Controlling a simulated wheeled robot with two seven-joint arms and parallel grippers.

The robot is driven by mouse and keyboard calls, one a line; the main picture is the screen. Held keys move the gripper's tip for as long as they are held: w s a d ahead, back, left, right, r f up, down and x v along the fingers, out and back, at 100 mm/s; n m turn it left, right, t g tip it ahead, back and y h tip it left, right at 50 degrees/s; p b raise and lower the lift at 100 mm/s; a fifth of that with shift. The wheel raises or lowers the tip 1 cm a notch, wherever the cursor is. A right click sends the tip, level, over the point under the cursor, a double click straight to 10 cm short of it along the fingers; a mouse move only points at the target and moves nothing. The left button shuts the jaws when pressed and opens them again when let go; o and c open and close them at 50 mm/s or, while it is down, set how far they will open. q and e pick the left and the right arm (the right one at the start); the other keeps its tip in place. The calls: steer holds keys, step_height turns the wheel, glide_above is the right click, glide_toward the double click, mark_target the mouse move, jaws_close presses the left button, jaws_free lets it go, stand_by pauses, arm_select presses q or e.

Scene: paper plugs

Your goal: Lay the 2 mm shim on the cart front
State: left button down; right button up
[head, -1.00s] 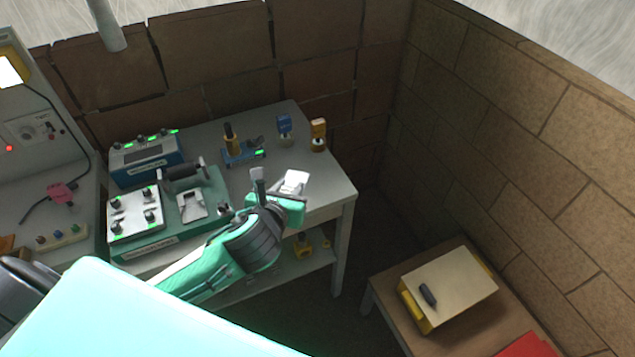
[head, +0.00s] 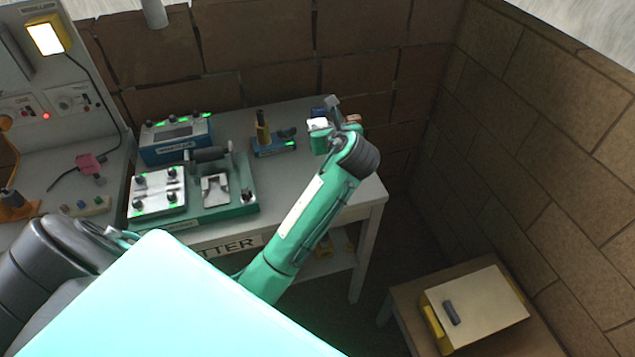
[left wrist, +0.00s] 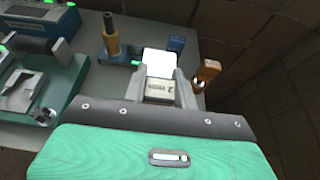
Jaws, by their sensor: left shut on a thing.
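My left gripper (head: 333,112) is over the back right part of the grey bench. It is shut on the shim (head: 318,124), a small pale plate. In the left wrist view the shim (left wrist: 160,62) sticks out beyond the fingertips (left wrist: 161,80), with a label between the fingers that seems to read 2 mm. In the head view my gripper partly hides the shim. I cannot pick out a cart front for certain in either view. My right gripper is not in view.
The grey bench (head: 228,122) bears a green fixture (head: 235,203), a blue box (head: 176,140) and a blue stand (head: 273,146). A blue block (left wrist: 176,43) and an orange block (left wrist: 207,72) stand near the shim. A low table (head: 405,300) bears a pale-topped box (head: 478,308).

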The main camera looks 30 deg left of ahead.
arm_select(q)
step_height(320, 180, down, 18)
steer(key=shift+f+p, duration=0.1)
steer(key=shift+p, duration=0.35)
steer(key=shift+f, duration=0.2)
steer(key=c, duration=1.1)
jaws_free()
steer(key=shift+r, duration=0.25)
steer(key=b+v, duration=0.1)
steer(key=v, duration=1.1)
steer(key=shift+s+f, duration=0.1)
